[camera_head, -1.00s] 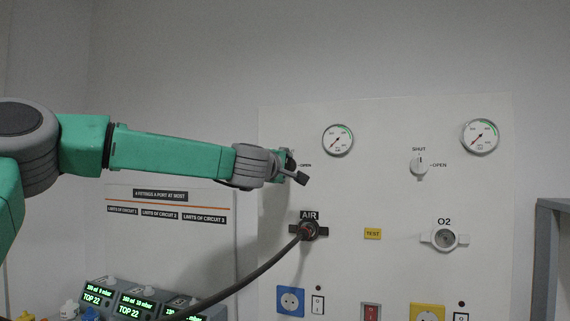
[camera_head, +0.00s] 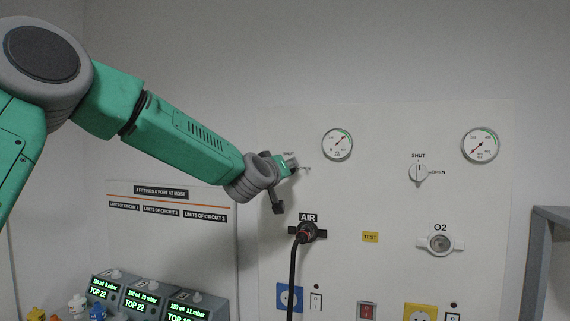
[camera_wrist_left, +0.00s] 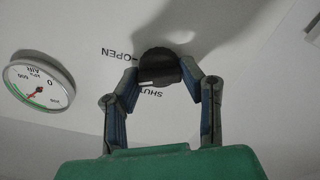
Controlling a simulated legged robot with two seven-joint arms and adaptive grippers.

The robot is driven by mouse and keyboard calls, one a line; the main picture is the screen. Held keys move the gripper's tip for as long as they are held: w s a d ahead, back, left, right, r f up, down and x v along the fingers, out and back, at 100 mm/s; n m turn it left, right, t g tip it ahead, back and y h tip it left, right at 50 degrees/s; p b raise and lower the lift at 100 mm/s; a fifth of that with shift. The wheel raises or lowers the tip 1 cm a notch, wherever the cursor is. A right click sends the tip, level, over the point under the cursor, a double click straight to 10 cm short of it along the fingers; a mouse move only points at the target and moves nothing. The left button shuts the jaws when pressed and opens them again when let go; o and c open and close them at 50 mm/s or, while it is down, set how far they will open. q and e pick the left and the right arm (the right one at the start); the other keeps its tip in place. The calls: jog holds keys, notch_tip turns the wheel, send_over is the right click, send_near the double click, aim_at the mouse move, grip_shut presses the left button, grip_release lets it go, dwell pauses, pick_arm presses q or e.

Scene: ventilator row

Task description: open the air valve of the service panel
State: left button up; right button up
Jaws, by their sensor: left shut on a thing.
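The air valve's knob (camera_wrist_left: 160,64) is round and black in the left wrist view, on the white service panel (camera_head: 385,275). My left gripper (camera_wrist_left: 160,70) has a fingertip against each side of it and is shut on it. The OPEN and SHUT labels beside the knob appear upside down there. A pale line shows on the knob's lower edge, but I cannot tell its exact setting. In the head view my left gripper (camera_head: 291,165) mostly hides the knob. The air gauge (camera_head: 337,144) needle points toward the green band. My right gripper is not in view.
Below the knob, a dark hose (camera_head: 293,275) hangs from the AIR outlet (camera_head: 309,231). To the right are the O2 valve (camera_head: 418,173), pointing to SHUT, and the O2 outlet (camera_head: 440,243). Lit ventilator displays (camera_head: 142,300) stand at lower left. A grey frame (camera_head: 545,250) stands at right.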

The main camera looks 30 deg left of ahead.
pick_arm(q)
jog(key=m, duration=0.3)
jog(key=f+m+p, duration=0.1)
jog(key=m, duration=0.1)
jog(key=shift+d+m+p, duration=0.1)
jog(key=shift+m+p, duration=0.2)
jog(key=shift+m, duration=0.1)
dwell(0.4)
jog(key=o, duration=1.1)
jog(key=shift+o, duration=0.2)
jog(key=shift+w, duration=0.25)
jog(key=v, duration=1.2)
jog(key=shift+a, duration=0.2)
